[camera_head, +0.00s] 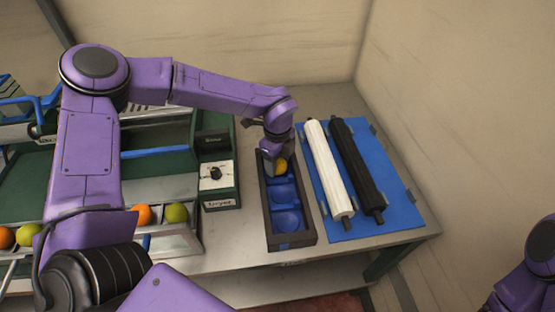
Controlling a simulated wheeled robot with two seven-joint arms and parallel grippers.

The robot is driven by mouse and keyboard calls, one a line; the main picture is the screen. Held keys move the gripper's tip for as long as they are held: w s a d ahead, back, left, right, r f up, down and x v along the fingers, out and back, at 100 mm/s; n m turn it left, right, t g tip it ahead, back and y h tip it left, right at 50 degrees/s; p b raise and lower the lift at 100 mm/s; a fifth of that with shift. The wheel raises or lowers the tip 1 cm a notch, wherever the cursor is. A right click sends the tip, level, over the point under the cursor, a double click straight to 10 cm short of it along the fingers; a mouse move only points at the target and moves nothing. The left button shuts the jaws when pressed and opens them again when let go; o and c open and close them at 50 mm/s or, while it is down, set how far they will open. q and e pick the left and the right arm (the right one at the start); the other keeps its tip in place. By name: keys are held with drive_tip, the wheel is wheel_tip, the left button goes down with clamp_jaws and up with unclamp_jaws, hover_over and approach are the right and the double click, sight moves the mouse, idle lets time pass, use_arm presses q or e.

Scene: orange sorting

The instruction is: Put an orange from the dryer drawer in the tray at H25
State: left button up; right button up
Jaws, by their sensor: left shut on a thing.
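My left gripper (272,161) reaches down over the far part of a dark tray with blue round hollows (286,222). It is shut on an orange (281,167), which looks yellow-orange and is partly hidden by the fingers. I cannot tell whether the orange touches the tray. The nearer hollows of the tray are empty. At the left, the dryer drawer (183,240) holds an orange fruit (141,214) and a green-yellow fruit (177,213). My right arm shows only at the lower right edge, and its gripper is out of view.
A blue mat (397,192) right of the tray bears a white roller (328,168) and a black roller (357,168). A green box with a dial (217,175) stands left of the tray. More fruit (28,234) lies at the far left. Walls close the back and right.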

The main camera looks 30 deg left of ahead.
use_arm(q)
drive_tip(key=shift+f, duration=0.2)
drive_tip(key=o, duration=0.8)
drive_tip(key=shift+r, duration=0.75)
wheel_tip(320, 180, up, 11)
drive_tip(key=shift+b, duration=0.8)
